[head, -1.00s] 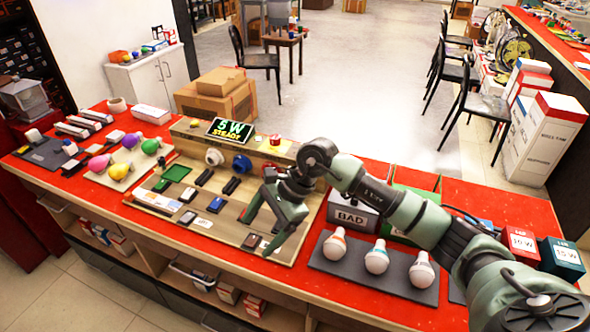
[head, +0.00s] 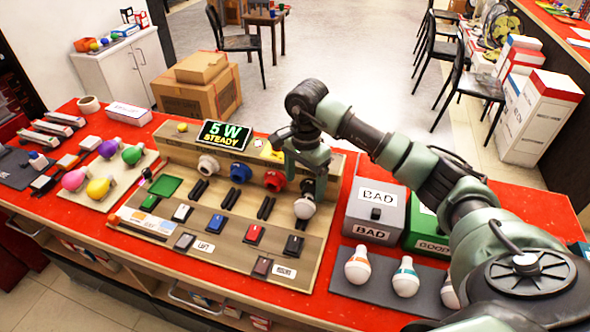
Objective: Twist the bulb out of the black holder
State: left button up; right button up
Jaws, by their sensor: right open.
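A white bulb (head: 304,209) shows its round end at the right end of the row of coloured holders on the wooden test panel. I cannot tell whether the fingers touch the bulb. My left gripper is not in view.
White (head: 208,164), blue (head: 240,172) and red (head: 273,180) holders sit empty to the left. A display (head: 223,134) reads "5 W STEADY". A grey BAD box (head: 372,212) and a green GOOD box (head: 425,225) stand close at right. Loose bulbs lie on a dark mat (head: 380,284).

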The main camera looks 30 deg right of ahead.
aim_at(304, 200)
jog(key=f, duration=0.1)
jog(key=s+f+p, duration=0.1)
jog(key=f, duration=0.2)
jog(key=shift+s+f, duration=0.1)
jog(key=shift+s, duration=0.2)
jog(key=shift+w+f+p, duration=0.25)
jog(key=shift+f+p, duration=0.1)
jog(key=shift+f, duration=1.1)
jog(key=shift+c, duration=0.7)
jog(key=c, duration=1.3)
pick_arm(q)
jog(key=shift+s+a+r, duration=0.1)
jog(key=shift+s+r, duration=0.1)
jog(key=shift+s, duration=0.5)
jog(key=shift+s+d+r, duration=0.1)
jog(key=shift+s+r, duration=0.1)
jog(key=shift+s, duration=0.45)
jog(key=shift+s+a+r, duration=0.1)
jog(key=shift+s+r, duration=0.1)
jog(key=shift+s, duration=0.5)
pick_arm(e)
jog(key=shift+w+a+g+h, duration=0.15)
jog(key=shift+g+h, duration=0.35)
jog(key=shift+g, duration=0.1)
pick_arm(q)
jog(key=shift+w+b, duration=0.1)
jog(key=shift+b, duration=0.2)
